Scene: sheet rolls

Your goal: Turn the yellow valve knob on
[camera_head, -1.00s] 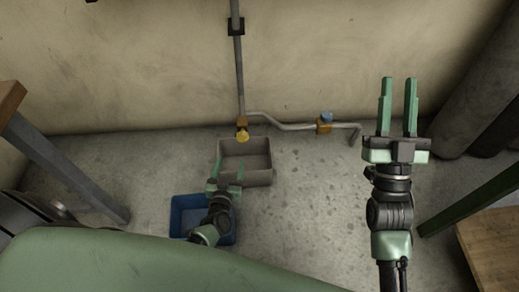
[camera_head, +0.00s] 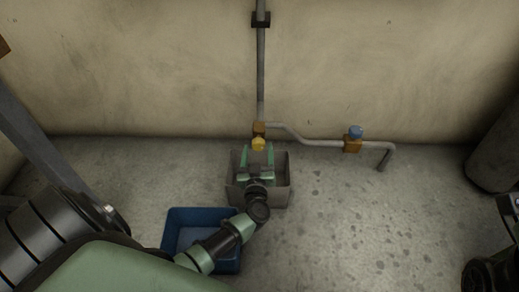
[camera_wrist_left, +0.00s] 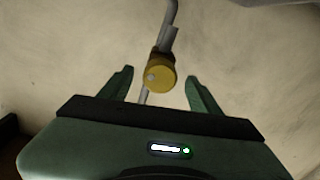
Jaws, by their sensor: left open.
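The yellow valve knob (camera_head: 259,144) sits on an orange-brown valve body (camera_head: 259,129) on the pipe at the wall. In the left wrist view the round yellow knob (camera_wrist_left: 161,78) appears between the fingertips, with a small pale spot on its face. My left gripper (camera_head: 258,151) is open, just in front of the knob and above the grey bin. Its two fingers also show in the left wrist view (camera_wrist_left: 159,84), one on each side of the knob, with gaps on both sides. I cannot tell how deep the knob lies between them.
A blue knob (camera_head: 356,131) sits on a second valve to the right on the same pipe (camera_head: 322,143). A grey bin (camera_head: 281,199) stands below the yellow knob, and a blue bin (camera_head: 176,222) stands nearer.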

